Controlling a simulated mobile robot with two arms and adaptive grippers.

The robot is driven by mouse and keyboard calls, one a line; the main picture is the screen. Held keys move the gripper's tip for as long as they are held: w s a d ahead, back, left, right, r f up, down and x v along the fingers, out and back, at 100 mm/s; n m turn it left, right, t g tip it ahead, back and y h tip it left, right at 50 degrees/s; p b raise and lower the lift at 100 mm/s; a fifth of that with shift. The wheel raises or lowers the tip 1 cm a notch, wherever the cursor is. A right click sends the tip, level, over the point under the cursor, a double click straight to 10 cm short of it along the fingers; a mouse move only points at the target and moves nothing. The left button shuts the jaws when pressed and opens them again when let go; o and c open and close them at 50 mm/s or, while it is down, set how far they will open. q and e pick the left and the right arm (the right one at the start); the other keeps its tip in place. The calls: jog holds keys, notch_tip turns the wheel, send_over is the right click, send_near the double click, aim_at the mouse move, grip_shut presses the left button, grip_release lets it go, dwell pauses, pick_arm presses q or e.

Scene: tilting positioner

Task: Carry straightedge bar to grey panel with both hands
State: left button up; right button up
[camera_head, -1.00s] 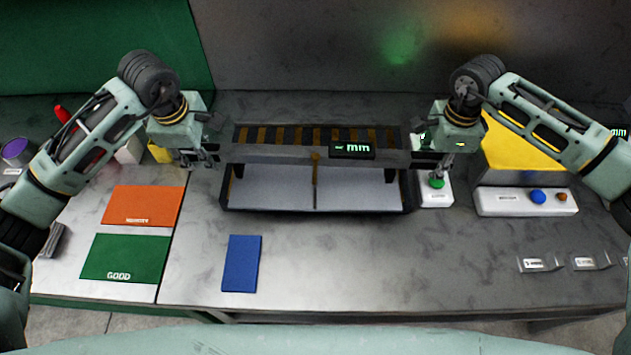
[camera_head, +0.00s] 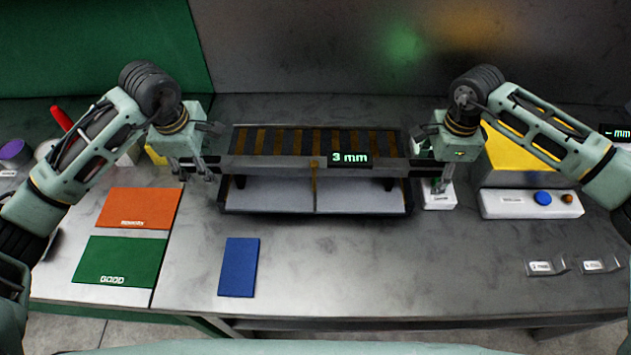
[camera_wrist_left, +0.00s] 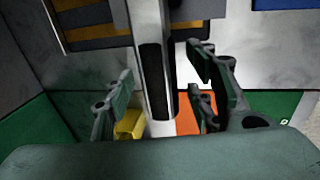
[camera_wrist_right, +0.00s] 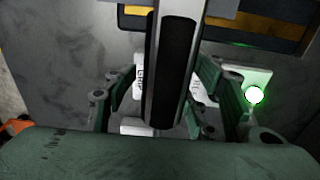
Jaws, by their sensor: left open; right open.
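The straightedge bar (camera_head: 280,163), long and grey with a "3 mm" display (camera_head: 350,158), lies level across the grey two-part panel (camera_head: 265,195). Dark feet under the bar come down at the panel. My left gripper (camera_head: 196,172) is at the bar's left end, open. In the left wrist view the bar's dark grip (camera_wrist_left: 155,80) lies between the parted fingers. My right gripper (camera_head: 440,183) is at the right end, also open. In the right wrist view the dark grip (camera_wrist_right: 174,70) passes between its fingers with gaps. Contact at the panel is too small to tell.
A striped bed (camera_head: 300,140) lies behind the bar. Orange (camera_head: 138,208) and green (camera_head: 118,262) mats are at left, a blue plate (camera_head: 239,267) in front. A white button box (camera_head: 438,197) and yellow-topped console (camera_head: 515,158) stand at right. The front middle table is clear.

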pick_arm(q)
jog(key=shift+w+f, duration=0.1)
pick_arm(e)
jog(key=shift+w, duration=0.15)
pick_arm(q)
notch_tip(320, 180, up, 12)
jog(key=s, duration=0.2)
jog(key=shift+s, duration=0.2)
pick_arm(e)
notch_tip(320, 180, up, 12)
pick_arm(q)
jog(key=shift+f, duration=0.15)
pick_arm(e)
jog(key=shift+f, duration=0.1)
dwell(0.5)
